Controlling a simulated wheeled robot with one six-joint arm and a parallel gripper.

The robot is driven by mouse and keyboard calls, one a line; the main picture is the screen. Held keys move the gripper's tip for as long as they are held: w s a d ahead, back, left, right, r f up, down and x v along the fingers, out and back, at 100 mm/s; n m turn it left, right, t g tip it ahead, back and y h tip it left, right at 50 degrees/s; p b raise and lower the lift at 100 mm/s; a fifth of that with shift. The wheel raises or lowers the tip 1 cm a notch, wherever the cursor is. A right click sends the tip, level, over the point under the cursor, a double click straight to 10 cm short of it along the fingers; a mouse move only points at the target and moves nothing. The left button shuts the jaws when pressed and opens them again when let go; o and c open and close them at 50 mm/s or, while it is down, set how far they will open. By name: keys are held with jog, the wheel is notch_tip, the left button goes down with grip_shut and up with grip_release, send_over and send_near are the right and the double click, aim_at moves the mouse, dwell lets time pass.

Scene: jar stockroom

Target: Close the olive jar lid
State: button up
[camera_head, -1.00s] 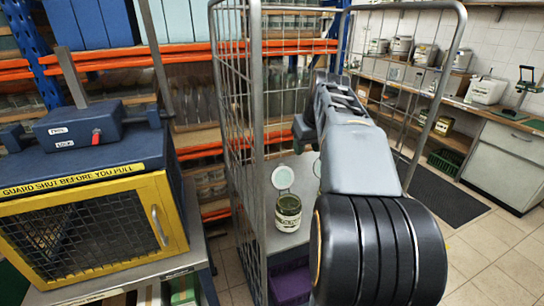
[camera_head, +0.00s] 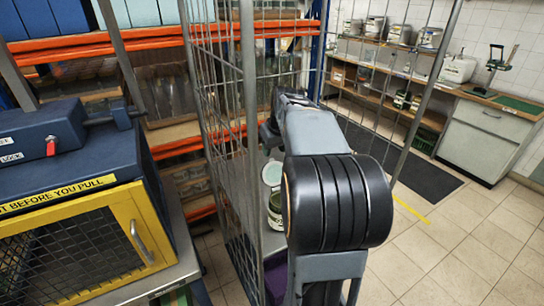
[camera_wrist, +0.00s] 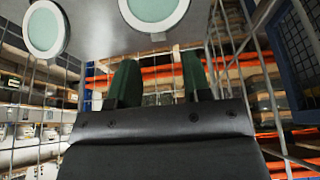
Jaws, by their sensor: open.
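The olive jar (camera_head: 275,212) is a dark green glass jar with a pale label, upright on the grey shelf of the wire trolley. Its pale green round lid (camera_head: 272,173) stands raised open behind the mouth. My arm hides the jar's right side. My gripper (camera_head: 268,133) is above and beyond the jar, its fingers mostly hidden by the arm. In the wrist view my gripper (camera_wrist: 160,82) has two green fingers apart with nothing between them. Two pale round lids with white rims show at the top, a left one (camera_wrist: 46,29) and a middle one (camera_wrist: 154,10); I cannot tell which is the olive jar's.
The trolley's mesh side (camera_head: 222,130) stands close left of the jar and my arm. A yellow-framed guard box (camera_head: 130,225) is at the left. Orange-beamed racking (camera_head: 170,39) is behind.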

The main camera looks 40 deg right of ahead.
aim_at(272, 162)
jog(key=shift+x, duration=2.2)
grip_shut()
